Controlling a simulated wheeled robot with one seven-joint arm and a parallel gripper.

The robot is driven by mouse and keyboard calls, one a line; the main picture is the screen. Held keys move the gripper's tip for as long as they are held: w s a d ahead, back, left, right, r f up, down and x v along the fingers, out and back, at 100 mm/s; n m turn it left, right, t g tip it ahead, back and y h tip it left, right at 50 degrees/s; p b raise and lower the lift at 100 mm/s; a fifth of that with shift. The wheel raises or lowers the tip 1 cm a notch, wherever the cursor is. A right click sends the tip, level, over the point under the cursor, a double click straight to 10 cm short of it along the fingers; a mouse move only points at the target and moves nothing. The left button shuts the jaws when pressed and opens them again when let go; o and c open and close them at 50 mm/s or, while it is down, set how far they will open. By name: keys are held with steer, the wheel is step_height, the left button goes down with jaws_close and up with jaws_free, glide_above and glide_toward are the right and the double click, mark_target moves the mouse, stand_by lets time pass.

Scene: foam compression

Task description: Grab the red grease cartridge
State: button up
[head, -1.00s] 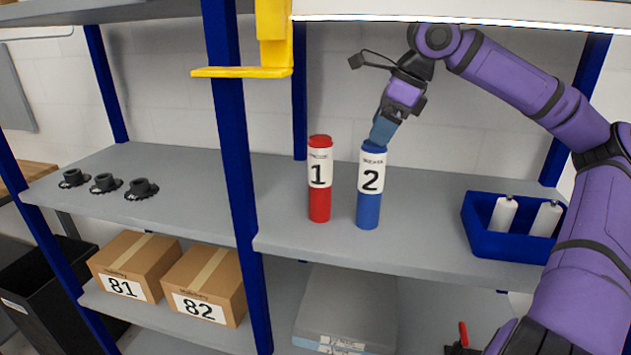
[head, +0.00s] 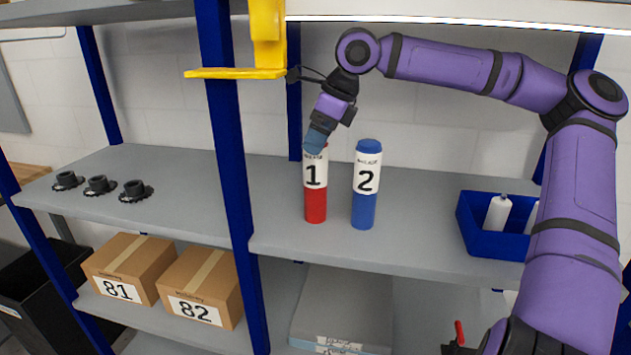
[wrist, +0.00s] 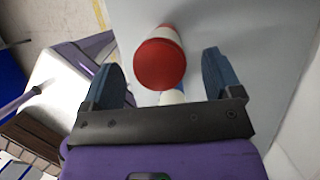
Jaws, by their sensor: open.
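The red grease cartridge (head: 316,205), labelled 1, stands upright on the grey shelf. My gripper (head: 315,143) is at its top in the head view and hides the red cap there. In the wrist view the red cap (wrist: 160,65) lies between the two open blue fingers (wrist: 162,82), a little beyond their tips' line, with gaps on both sides. The gripper is open and holds nothing. I cannot tell whether a finger touches the cartridge.
A blue cartridge (head: 364,205), labelled 2, stands close on the right. A blue bin (head: 486,238) with white bottles is farther right. A blue post (head: 233,180) and a yellow bracket (head: 240,73) are at the left. Black round parts (head: 100,186) sit on the left shelf.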

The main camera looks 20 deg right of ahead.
steer(key=shift+x, duration=0.95)
jaws_close()
steer(key=shift+r, duration=0.1)
